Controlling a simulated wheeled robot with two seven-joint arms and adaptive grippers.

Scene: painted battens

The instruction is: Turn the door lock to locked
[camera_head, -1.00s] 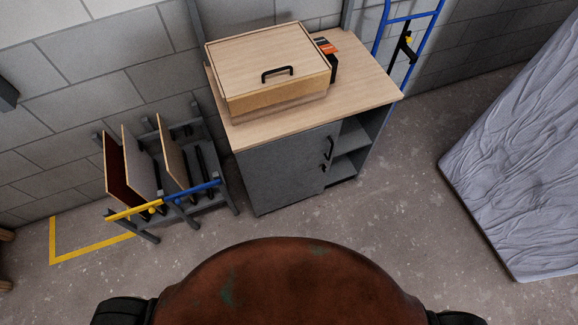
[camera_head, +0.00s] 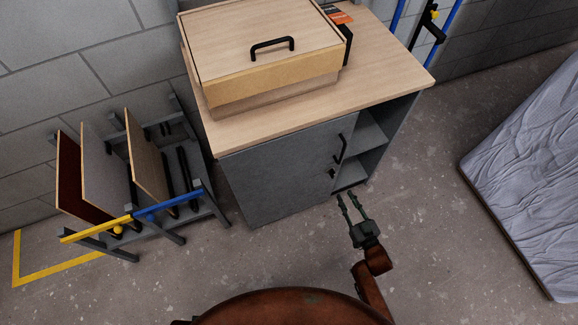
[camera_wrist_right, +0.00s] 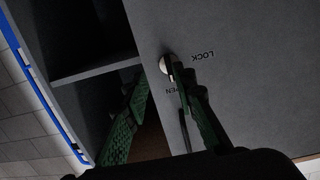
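The grey cabinet door (camera_head: 270,185) is closed, with a black bar handle (camera_head: 340,148) near its right edge. The small door lock (camera_head: 333,173) is just below the handle. In the right wrist view the lock (camera_wrist_right: 166,66) is a silver round piece beside the upside-down word LOCK, with a partly hidden OPEN label below. A finger covers part of it, so its setting is unclear. My right gripper (camera_head: 346,195) is open and empty, in front of the door's lower right. Its fingers (camera_wrist_right: 160,80) point toward the lock; contact cannot be told. My left gripper is out of view.
A wooden box (camera_head: 262,60) with a black handle stands on the cabinet's wooden top (camera_head: 390,75). Open shelves (camera_head: 368,135) are right of the door. A rack of panels (camera_head: 165,215) stands left. A wrapped mattress-like slab (camera_head: 530,180) is at right. Floor in front is clear.

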